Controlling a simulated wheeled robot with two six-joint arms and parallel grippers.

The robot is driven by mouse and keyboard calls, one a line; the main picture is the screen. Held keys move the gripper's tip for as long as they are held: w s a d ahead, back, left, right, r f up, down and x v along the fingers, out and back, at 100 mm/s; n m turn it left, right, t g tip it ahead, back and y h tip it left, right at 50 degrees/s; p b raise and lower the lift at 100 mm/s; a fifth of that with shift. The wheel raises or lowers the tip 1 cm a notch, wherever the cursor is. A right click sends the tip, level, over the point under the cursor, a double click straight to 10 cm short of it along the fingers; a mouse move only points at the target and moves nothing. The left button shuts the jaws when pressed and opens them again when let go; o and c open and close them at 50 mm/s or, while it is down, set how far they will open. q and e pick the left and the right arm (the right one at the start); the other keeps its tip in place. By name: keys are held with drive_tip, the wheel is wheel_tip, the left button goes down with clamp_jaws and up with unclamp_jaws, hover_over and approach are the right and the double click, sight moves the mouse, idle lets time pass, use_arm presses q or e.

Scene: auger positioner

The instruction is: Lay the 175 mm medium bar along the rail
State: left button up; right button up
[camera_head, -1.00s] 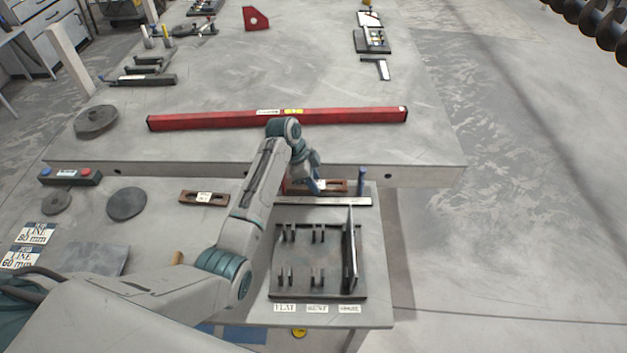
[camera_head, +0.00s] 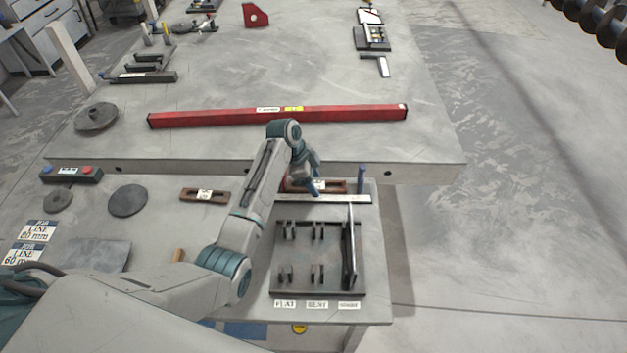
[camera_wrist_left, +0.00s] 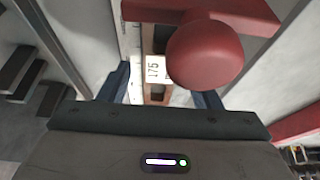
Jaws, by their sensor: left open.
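The 175 mm bar (camera_head: 333,186) is brown with a white label and lies at the back of the near bench, partly hidden by my left gripper. Its "175" label (camera_wrist_left: 154,69) shows in the left wrist view. My left gripper (camera_head: 315,186) is over its left part, open. In the wrist view its blue fingers (camera_wrist_left: 160,92) stand apart on either side of the bar; I cannot tell whether they touch it. A pale metal strip (camera_head: 338,200) lies just in front of the bar. My right gripper is out of view.
A red part with a round knob (camera_wrist_left: 205,52) is close to the fingers. A long red beam (camera_head: 230,119) lies on the higher table behind. A slotted rack (camera_head: 300,254) stands in front, with an upright plate. Another brown bar (camera_head: 190,195) lies left.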

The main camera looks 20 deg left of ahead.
use_arm(q)
drive_tip(key=b+v, duration=0.2)
drive_tip(key=v, duration=1)
drive_tip(key=shift+b, duration=0.35)
